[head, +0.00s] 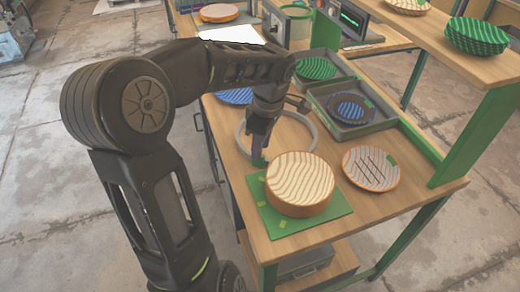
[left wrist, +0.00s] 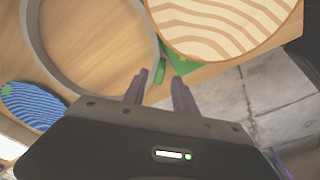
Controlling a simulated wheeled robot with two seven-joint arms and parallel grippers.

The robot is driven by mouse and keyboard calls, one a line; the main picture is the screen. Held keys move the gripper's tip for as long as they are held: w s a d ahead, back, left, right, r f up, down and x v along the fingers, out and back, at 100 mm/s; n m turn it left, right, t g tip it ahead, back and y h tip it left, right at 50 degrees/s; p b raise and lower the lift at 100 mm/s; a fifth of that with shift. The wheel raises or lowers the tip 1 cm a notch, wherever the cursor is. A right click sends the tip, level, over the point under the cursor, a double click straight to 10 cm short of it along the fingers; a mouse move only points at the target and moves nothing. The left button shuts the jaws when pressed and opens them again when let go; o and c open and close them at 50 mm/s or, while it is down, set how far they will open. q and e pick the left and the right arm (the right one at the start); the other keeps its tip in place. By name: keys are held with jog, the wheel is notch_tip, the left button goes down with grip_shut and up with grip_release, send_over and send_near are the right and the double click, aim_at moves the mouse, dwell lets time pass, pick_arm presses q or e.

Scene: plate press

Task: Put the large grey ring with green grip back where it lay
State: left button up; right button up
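The large grey ring (head: 314,128) lies on the wooden table just behind the green mat (head: 335,222). My left arm hides part of it. In the left wrist view the ring (left wrist: 36,45) fills the upper left, and its small green grip (left wrist: 160,71) is at its near right side. My left gripper (head: 259,156) points down at that side of the ring. Its two fingers (left wrist: 158,88) stand apart, with the green grip between and just beyond their tips; I see no finger closed on it. My right gripper is not in view.
A thick round piece with a wavy striped top (head: 300,180) sits on the mat close to the ring. A striped plate (head: 371,168) lies to the right. Grey trays (head: 383,123) with patterned plates stand behind. A blue plate (left wrist: 35,105) lies left of the ring.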

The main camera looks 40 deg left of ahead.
pick_arm(q)
notch_tip(320, 180, up, 10)
jog(key=d, duration=0.1)
jog(key=shift+w+p, duration=0.2)
jog(key=shift+p, duration=0.2)
jog(key=shift+d+f, duration=0.1)
